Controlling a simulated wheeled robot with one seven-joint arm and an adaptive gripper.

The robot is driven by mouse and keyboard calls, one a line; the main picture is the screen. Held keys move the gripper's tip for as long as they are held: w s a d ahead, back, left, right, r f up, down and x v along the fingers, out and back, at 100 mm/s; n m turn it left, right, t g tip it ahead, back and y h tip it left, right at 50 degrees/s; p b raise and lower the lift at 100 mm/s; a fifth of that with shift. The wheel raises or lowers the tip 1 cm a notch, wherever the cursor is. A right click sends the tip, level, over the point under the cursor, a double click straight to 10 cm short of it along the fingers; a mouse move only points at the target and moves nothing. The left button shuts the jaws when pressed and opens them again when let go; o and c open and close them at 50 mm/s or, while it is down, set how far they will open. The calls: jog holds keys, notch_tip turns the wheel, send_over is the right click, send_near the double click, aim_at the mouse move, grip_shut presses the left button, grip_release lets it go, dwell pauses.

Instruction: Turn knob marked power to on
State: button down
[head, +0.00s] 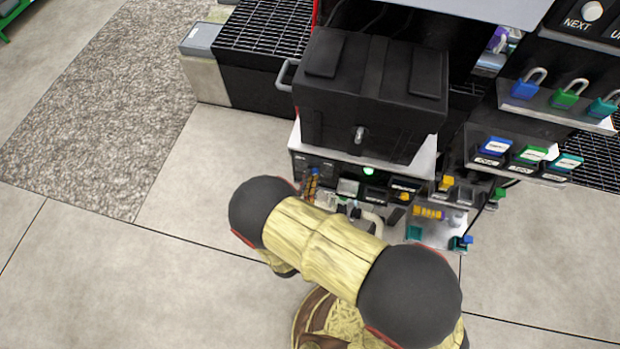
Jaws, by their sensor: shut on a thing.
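A black control panel (335,170) with a lit green lamp (368,171) sits low on the station, under a black box. Small switches and labels line its front, too small to read, so I cannot make out the power marking. My arm crosses in front of the panel's lower part. My gripper (354,210) shows only in small part past the arm, at the panel front. It is shut on what appears to be a knob there. The knob itself and its pointer are hidden, so its setting cannot be told.
A black box (368,105) with a metal latch stands above the panel. Padlocks (566,93) hang on a shelf at right, above several coloured tags (529,155). Small fittings stand on a ledge (432,235) right of the arm. Floor at left is clear.

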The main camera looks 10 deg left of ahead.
jog(key=shift+f, duration=0.1)
dwell(0.4)
jog(key=c, duration=1.8)
grip_release()
jog(key=shift+c, duration=0.2)
jog(key=shift+s, duration=0.1)
jog(key=s, duration=0.7)
jog(key=shift+s+a, duration=0.15)
jog(key=shift+a, duration=0.15)
